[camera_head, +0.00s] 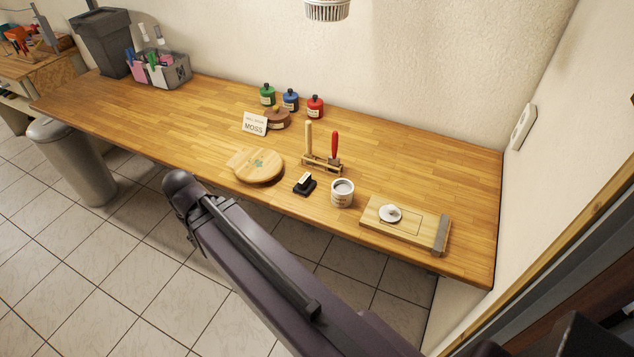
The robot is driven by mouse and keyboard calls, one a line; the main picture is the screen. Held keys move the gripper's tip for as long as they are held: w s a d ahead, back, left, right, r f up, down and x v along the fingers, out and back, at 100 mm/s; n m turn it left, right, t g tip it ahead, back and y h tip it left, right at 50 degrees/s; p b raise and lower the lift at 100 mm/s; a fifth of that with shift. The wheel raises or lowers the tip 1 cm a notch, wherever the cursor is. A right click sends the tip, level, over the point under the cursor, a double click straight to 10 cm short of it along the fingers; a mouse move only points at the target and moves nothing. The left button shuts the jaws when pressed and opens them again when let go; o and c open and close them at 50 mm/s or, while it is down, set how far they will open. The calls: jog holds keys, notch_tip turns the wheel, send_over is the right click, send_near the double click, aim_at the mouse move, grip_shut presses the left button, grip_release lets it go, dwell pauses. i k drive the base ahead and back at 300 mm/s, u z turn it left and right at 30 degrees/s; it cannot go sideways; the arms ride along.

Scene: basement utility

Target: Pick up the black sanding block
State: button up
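A small black block with a pale piece on top (308,189), which looks like the black sanding block, sits near the front edge of the wooden workbench (200,118). It stands between a round wooden board (258,167) and a white cup (342,193), apart from both. My dark arm link crosses the front of the view, below and to the left of the block. My gripper's fingers do not show, and nothing is seen touching the block.
Behind the block stands a wooden rack (322,162) with upright tools. A wooden board with a white disc (409,222) lies right. Several small bottles (290,100), a card (255,124) and a grey caddy (175,74) stand farther back. A wall bounds the right side.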

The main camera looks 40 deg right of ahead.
aim_at(303, 188)
jog(key=z, duration=1)
jog(key=k, duration=0.6)
jog(key=z, duration=0.1)
jog(key=i, duration=0.6)
jog(key=z, duration=0.05)
